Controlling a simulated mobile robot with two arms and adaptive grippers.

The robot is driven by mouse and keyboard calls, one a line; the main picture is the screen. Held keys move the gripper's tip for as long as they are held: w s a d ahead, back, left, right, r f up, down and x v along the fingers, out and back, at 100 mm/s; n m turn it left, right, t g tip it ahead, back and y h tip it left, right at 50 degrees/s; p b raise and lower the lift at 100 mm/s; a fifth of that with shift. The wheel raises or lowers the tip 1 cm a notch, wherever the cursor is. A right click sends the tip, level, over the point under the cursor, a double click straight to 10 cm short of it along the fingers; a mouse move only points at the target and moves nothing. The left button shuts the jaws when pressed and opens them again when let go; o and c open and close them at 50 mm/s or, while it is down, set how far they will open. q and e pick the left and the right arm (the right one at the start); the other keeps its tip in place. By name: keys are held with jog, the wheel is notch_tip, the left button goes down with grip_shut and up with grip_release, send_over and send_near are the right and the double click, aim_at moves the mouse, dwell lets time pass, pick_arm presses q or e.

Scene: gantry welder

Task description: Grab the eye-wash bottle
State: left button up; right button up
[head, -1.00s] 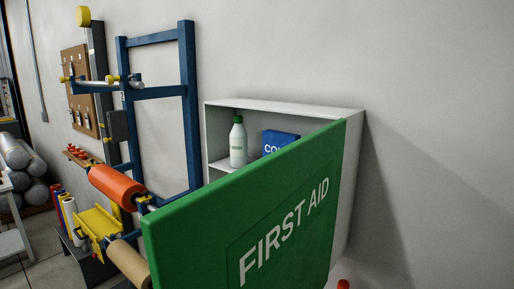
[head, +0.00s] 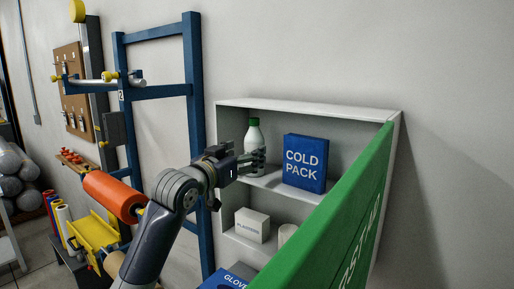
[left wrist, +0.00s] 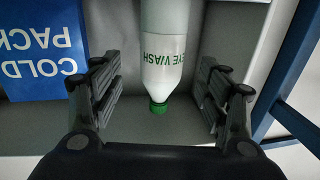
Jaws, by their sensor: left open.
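The eye-wash bottle (head: 254,136) is white with a green cap and stands on the upper shelf of the open first aid cabinet (head: 310,107). In the left wrist view the bottle (left wrist: 164,50) appears upside down, with its label readable as eye wash. My left gripper (head: 256,162) is in front of the bottle's lower part in the head view. In the left wrist view its two fingers (left wrist: 160,92) are spread, one on each side of the bottle, with gaps visible. My right gripper is not in view.
A blue cold pack box (head: 305,163) stands right of the bottle on the same shelf. A small white box (head: 252,225) and a pale roll (head: 287,234) are below. The green door (head: 335,215) swings out at the right. A blue frame (head: 195,100) stands left.

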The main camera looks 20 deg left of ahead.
aim_at(249, 150)
pick_arm(q)
jog(key=shift+w+d, duration=0.1)
jog(key=shift+w, duration=0.6)
jog(key=shift+w+p, duration=0.3)
jog(key=shift+p, duration=0.15)
jog(key=w+p, duration=0.3)
jog(key=shift+w+d+r, duration=0.1)
jog(key=shift+w+d, duration=0.2)
jog(key=shift+d, duration=0.1)
jog(key=shift+w, duration=0.3)
jog(key=shift+w+f, duration=0.15)
jog(key=shift+f, duration=0.05)
jog(key=c, duration=1.2)
jog(key=shift+c, duration=0.9)
jog(key=shift+r, duration=0.1)
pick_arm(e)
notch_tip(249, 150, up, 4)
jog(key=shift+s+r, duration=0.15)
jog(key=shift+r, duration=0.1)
